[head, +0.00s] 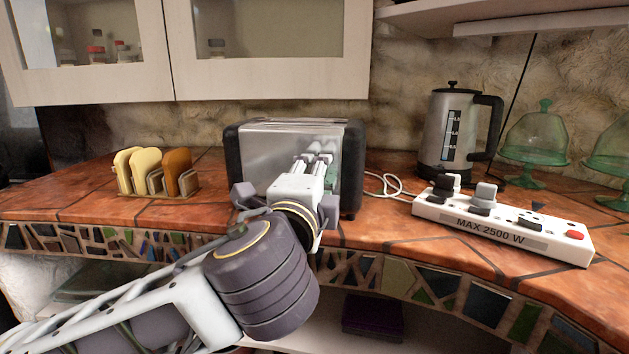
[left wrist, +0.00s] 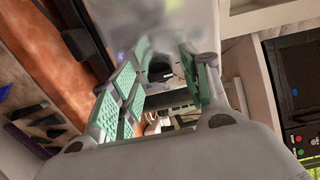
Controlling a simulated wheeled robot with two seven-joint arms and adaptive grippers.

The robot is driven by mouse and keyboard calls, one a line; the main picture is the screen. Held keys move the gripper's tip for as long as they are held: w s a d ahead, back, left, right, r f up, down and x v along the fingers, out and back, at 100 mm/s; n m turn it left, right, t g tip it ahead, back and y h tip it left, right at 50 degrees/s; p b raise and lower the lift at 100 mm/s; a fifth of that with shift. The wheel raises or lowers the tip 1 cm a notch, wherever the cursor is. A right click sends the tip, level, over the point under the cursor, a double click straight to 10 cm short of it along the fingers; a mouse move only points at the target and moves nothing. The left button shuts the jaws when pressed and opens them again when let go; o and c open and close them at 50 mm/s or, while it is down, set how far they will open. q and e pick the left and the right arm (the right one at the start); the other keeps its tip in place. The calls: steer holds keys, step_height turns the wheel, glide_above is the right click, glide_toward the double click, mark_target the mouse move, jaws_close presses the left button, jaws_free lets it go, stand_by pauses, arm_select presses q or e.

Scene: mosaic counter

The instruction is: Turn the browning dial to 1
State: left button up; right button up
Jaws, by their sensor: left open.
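The toaster (head: 268,150), with a shiny metal front and black ends, stands on the tiled counter in the middle of the head view. My left arm reaches in from the lower left. My left gripper (head: 318,160) is in front of the right part of the toaster's front; I cannot tell whether it touches. In the left wrist view the green-padded fingers (left wrist: 166,66) are apart, with a blurred grey metal surface (left wrist: 150,18) beyond them. My right gripper is not seen.
A rack of bread slices (head: 155,172) stands left of the toaster. To the right are a kettle (head: 445,135), a white power strip (head: 500,225) with plugs, and green glass stands (head: 537,140). Wall cabinets (head: 270,50) hang above. A white cable lies right of the toaster.

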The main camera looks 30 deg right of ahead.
arm_select(q)
steer(key=v, duration=1.2)
stand_by(0.7)
